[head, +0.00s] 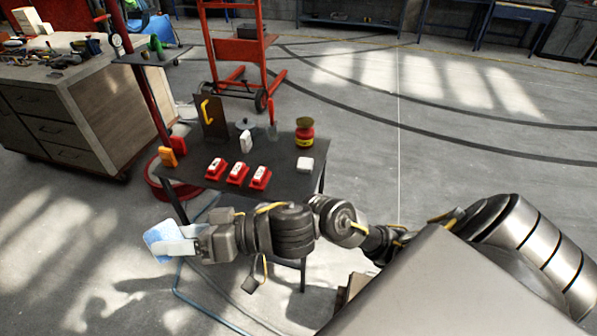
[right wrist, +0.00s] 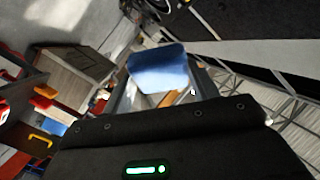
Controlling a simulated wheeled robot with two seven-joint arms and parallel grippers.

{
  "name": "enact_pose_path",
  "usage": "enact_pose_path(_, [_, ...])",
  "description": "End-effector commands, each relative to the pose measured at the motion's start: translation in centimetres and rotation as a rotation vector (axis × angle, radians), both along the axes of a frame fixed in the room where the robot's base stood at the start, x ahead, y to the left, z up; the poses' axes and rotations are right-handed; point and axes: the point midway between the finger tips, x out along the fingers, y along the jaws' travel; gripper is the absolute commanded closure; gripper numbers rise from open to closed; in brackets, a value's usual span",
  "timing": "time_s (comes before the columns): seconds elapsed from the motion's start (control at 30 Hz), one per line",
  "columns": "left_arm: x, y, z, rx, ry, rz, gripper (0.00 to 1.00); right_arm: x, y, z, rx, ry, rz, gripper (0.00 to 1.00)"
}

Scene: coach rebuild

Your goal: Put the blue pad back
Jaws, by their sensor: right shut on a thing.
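The blue pad (head: 160,241) is at the tip of my right gripper (head: 178,243), left of the small dark table's front edge in the head view. The right gripper is shut on the pad and points left, with the pad apart from the table. In the right wrist view the pad (right wrist: 158,70) shows as a pale blue rounded block between the fingers. My left gripper does not show in either view.
A drawer cabinet (head: 75,115) stands at left. A red hand truck (head: 238,50) stands behind. Floor at right is clear.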

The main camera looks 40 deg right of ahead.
Motion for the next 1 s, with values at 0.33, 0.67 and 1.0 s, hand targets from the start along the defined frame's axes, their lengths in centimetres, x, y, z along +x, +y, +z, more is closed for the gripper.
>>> enact_pose_path(0.33, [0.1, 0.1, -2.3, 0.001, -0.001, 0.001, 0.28, -0.8, 3.3, -4.8, -0.282, 0.052, 0.400, 0.59])
enact_pose_path(0.67, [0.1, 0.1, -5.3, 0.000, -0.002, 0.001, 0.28, 2.0, -4.2, -14.7, -0.753, 0.061, 0.592, 0.59])
enact_pose_path(1.0, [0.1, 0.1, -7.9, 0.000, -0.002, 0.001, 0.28, 7.2, -21.7, -17.5, -1.053, 0.214, 0.327, 0.59])
